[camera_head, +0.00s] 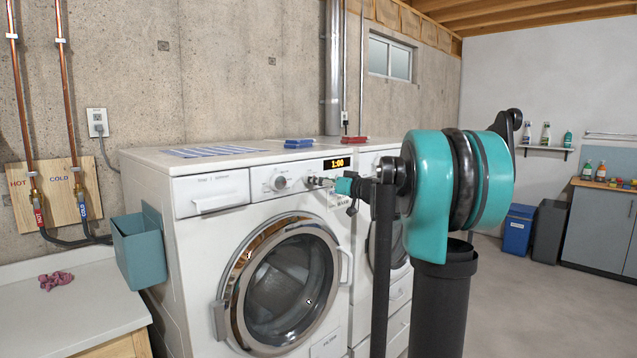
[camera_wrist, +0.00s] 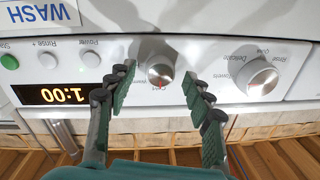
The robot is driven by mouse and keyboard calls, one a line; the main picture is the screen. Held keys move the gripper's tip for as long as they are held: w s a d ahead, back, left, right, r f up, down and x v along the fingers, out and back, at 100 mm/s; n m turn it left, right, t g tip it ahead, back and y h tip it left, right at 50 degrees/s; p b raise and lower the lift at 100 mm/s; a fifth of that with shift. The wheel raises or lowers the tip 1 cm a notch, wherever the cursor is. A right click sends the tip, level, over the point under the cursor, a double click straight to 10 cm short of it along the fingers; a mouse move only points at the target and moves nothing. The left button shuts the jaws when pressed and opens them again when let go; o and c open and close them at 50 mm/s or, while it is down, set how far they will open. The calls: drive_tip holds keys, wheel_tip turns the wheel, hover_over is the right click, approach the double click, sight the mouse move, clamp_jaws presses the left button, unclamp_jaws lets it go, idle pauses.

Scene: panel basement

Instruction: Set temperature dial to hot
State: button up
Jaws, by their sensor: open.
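The temperature dial (camera_wrist: 160,72) is a small round metallic knob on the washer's white control panel. In the wrist view, where the panel appears upside down, its red mark points toward the picture's bottom, near lettering that seems to read "Cold". My gripper (camera_wrist: 158,76) is open, with one green-padded finger on each side of the dial. Gaps show between the fingers and the knob. In the head view my gripper (camera_head: 322,183) is at the panel and largely covers this dial. The washer (camera_head: 185,225) has its round door shut.
A second, larger dial (camera_wrist: 262,77) with cycle names sits to the right in the wrist view. A display (camera_wrist: 47,94) reads 1:00, with buttons beside it. A second machine (camera_head: 402,300) adjoins the washer. Open floor (camera_head: 530,310) lies right of my arm.

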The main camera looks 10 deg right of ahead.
drive_tip(key=shift+c, duration=0.2)
drive_tip(key=c, duration=1.1)
drive_tip(key=shift+m, duration=0.3)
drive_tip(key=m, duration=1)
drive_tip(key=m+t, duration=0.1)
drive_tip(key=m, duration=0.9)
drive_tip(key=shift+a+f+t+h, duration=0.1)
drive_tip(key=shift+f+t+h, duration=0.05)
drive_tip(key=shift+t+h, duration=0.2)
